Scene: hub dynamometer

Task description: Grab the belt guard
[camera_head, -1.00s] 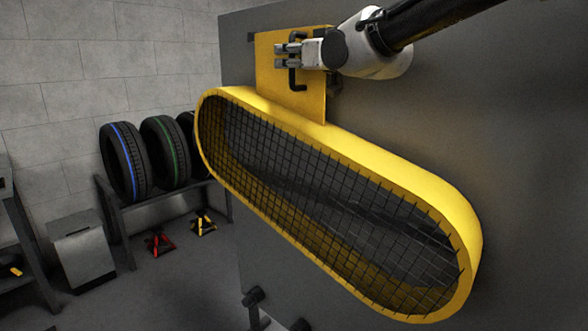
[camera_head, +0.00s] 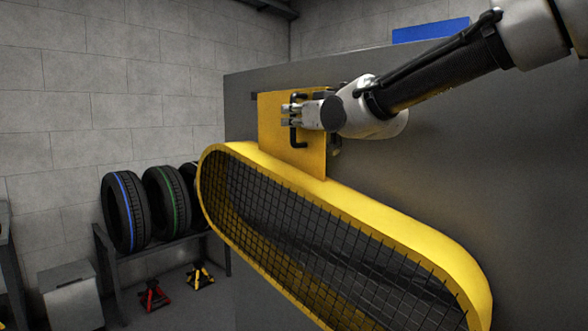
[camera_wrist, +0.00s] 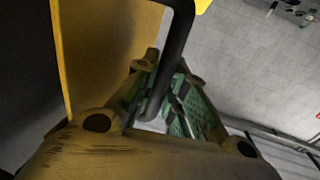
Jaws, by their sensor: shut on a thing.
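The belt guard (camera_head: 395,238) is a long yellow rounded frame with black mesh, slanting down to the right along the grey panel. A flat yellow plate (camera_head: 275,137) rises from its upper left part and carries a black handle (camera_head: 296,136). My gripper (camera_head: 291,116) is at this handle, its fingers shut around the upright bar. In the wrist view the black handle (camera_wrist: 172,62) runs between the green-padded fingers of my gripper (camera_wrist: 165,105), beside the yellow plate (camera_wrist: 105,50). The lower end of the guard is cut off by the picture's bottom edge.
A large grey panel (camera_head: 490,160) stands behind the guard. At left, several tires (camera_head: 125,212) sit on a rack (camera_head: 150,252), with a red stand (camera_head: 154,296) and a yellow stand (camera_head: 201,276) on the floor. A grey box (camera_head: 72,296) stands at lower left.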

